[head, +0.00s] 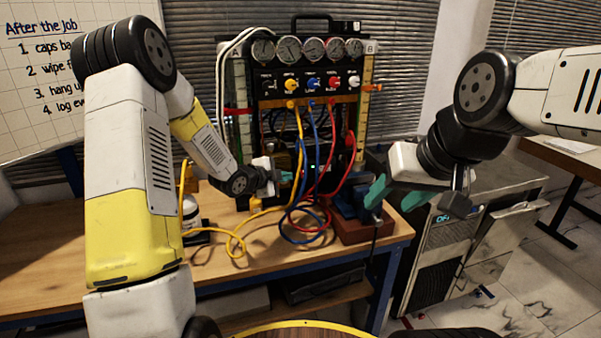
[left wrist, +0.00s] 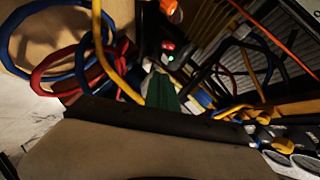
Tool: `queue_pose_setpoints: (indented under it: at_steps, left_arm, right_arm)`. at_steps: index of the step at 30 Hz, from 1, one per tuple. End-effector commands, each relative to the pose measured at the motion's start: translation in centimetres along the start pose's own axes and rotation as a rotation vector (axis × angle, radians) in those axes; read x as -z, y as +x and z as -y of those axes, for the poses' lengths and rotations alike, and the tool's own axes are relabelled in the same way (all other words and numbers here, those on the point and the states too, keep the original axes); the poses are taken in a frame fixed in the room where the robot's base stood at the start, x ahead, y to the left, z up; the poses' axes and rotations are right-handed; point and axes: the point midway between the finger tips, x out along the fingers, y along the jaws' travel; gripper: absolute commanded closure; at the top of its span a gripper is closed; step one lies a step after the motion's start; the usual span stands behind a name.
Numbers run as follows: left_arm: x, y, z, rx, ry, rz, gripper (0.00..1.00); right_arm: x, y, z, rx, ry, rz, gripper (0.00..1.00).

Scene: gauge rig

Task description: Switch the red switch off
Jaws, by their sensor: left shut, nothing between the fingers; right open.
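The gauge rig (head: 312,103) stands upright on the wooden bench, with coloured knobs and hoses on its front. In the left wrist view a small red part (left wrist: 168,45), which looks like the red switch, sits on a dark panel beside a small green light (left wrist: 170,58). Its on or off position is too small to read. In the head view I cannot make it out behind my left gripper and the hoses. My left gripper (head: 286,176) is shut and empty, low in front of the rig; its green fingers (left wrist: 162,90) point towards the red part, seemingly apart from it. My right gripper (head: 395,195) is open and empty, right of the bench vise.
Yellow, blue and red hoses (head: 312,205) loop over the bench close to my left gripper. A blue vise (head: 348,200) on a red-brown block stands at the bench's right edge. A white bottle (head: 191,212) stands at left.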

Motion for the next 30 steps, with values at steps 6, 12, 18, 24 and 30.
queue_pose_setpoints:
  at_steps: [6, 12, 18, 24, 30]
  left_arm:
    - [0.2, -0.5, -0.3, -0.013, -0.008, -0.001, 1.00]
    - [0.2, -0.5, -0.3, -0.012, -0.008, -0.001, 1.00]
    - [0.2, 0.9, -0.4, -0.013, -0.010, -0.002, 1.00]
    - [0.3, 4.8, -0.5, -0.013, -0.009, -0.003, 1.00]
    - [0.3, 9.1, -0.5, -0.012, -0.008, -0.004, 1.00]
  right_arm:
    - [0.0, 0.0, 0.0, 0.000, 0.000, 0.000, 0.48]
    - [0.0, 0.0, 0.0, 0.000, 0.000, -0.001, 0.48]
    - [0.0, 0.0, 0.0, 0.000, 0.000, -0.001, 0.48]
    - [0.0, 0.0, 0.0, 0.000, 0.000, -0.001, 0.48]
    - [0.0, 0.0, 0.0, 0.000, 0.000, 0.000, 0.48]
